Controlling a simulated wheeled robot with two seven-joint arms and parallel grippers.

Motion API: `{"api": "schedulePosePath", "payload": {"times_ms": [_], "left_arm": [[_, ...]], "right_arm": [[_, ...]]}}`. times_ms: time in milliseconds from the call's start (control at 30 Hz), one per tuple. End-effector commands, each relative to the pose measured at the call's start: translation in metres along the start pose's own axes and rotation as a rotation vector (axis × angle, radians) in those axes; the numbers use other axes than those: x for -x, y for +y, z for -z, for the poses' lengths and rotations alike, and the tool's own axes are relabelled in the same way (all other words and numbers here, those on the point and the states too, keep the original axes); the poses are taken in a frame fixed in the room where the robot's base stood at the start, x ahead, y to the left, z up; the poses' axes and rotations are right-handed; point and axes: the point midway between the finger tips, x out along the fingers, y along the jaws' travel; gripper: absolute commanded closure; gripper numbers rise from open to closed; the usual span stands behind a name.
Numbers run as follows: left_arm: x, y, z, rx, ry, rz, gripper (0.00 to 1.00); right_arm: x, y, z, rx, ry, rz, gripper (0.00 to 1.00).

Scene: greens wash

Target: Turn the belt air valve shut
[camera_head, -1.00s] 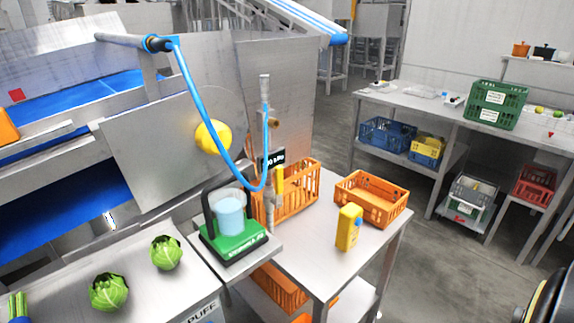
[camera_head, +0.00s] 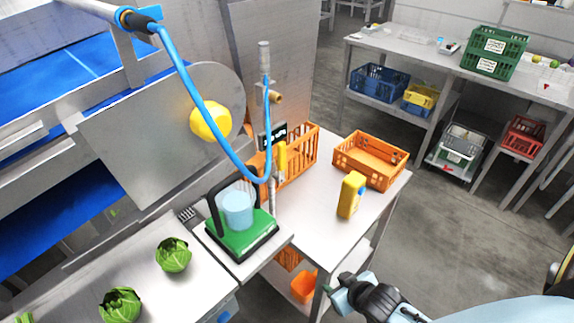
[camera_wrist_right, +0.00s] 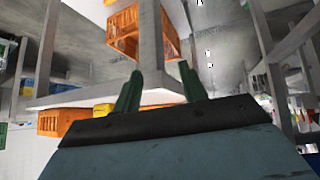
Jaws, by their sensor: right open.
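A yellow lever (camera_head: 282,157) hangs roughly vertical beside the grey upright pipe (camera_head: 265,60); it looks like the belt air valve's handle. A small black label (camera_head: 272,136) sits next to it, its text too small to read. A brass fitting (camera_head: 275,97) sticks out of the pipe higher up. A blue hose (camera_head: 190,85) loops down and up to the pipe. My right gripper (camera_head: 336,291) is low at the bottom, in front of the steel table and well away from the lever. Its dark green fingers are apart and empty in the right wrist view (camera_wrist_right: 160,90). My left gripper is out of view.
A green scale (camera_head: 242,240) with a clear jug and several cabbages (camera_head: 173,255) are at left. Open floor (camera_head: 470,240) lies to the right.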

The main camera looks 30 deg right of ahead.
Motion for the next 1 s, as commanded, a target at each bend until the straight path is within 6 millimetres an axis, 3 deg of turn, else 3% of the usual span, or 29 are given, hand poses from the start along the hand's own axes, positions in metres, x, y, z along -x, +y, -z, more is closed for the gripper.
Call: {"api": "schedulePosePath", "payload": {"times_ms": [33,100,233,400,533,700,1000], "left_arm": [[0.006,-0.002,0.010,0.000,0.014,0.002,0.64],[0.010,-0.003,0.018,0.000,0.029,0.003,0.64],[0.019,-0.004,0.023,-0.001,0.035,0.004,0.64],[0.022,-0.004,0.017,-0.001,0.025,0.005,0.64],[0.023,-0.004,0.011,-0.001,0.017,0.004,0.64],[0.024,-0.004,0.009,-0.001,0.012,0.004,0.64],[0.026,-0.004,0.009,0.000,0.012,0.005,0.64]], "right_arm": [[0.016,0.004,0.027,0.001,0.048,0.001,0.58],[0.035,0.008,0.062,0.000,0.123,0.005,0.58],[0.084,0.025,0.151,0.004,0.388,0.048,0.58],[0.120,0.035,0.211,0.011,0.649,0.152,0.58],[0.141,0.037,0.237,0.024,0.776,0.231,0.58],[0.154,0.037,0.252,0.032,0.851,0.288,0.58],[0.137,0.029,0.278,0.033,0.862,0.292,0.58]]}}
